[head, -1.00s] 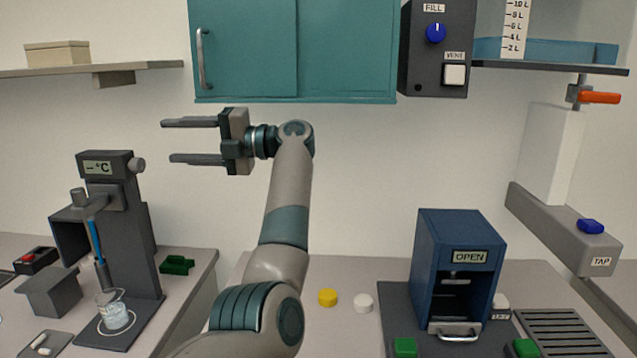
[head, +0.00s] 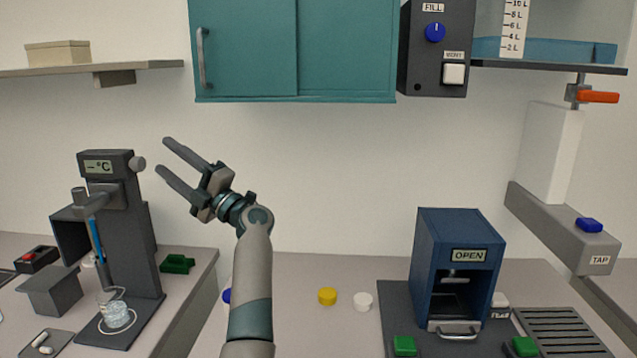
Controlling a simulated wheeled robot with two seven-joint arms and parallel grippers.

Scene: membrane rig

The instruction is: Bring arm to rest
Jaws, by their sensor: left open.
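My left arm rises from the bottom of the head view, left of the middle. Its gripper (head: 178,163) is open and empty, with both fingers pointing up and to the left. It is in the air below the teal cabinet (head: 296,50), apart from everything, and in the picture it shows to the right of the thermometer stand (head: 128,225). My right gripper is out of view.
A glass beaker (head: 116,315) stands on the stand's base at left. Yellow (head: 327,297) and white (head: 363,302) caps lie on the counter. The wall's middle is clear.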

